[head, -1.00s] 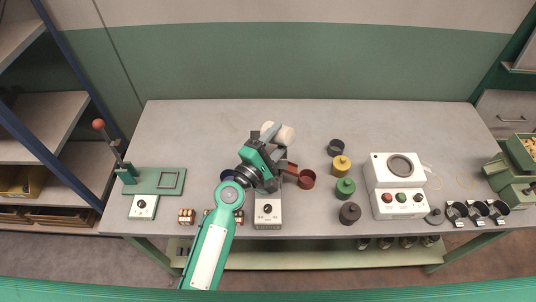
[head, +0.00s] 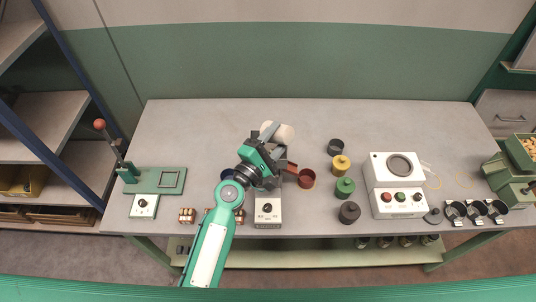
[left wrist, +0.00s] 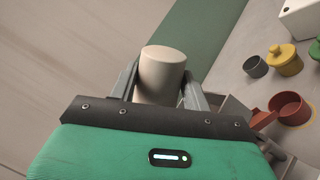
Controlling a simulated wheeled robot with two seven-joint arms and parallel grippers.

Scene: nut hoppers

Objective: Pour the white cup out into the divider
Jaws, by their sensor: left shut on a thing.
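My left gripper (head: 276,131) is shut on the white cup (head: 285,133), above the middle of the table. The cup is strongly tilted in the head view. In the left wrist view the white cup (left wrist: 162,75) sits between the two fingers; its mouth and contents cannot be seen. What appears to be the divider (head: 268,209), a grey unit with a dial on its front box, stands beneath my gripper, its upper part mostly hidden by it. A red cup (head: 306,178) is at its right and a dark blue cup (head: 227,175) at its left, partly covered by my arm.
Yellow (head: 341,165), green (head: 345,187) and dark grey (head: 349,212) lidded pots stand to the right, near a white machine with buttons (head: 396,205). A green lever press (head: 155,181) is at the left. The table's back left is clear.

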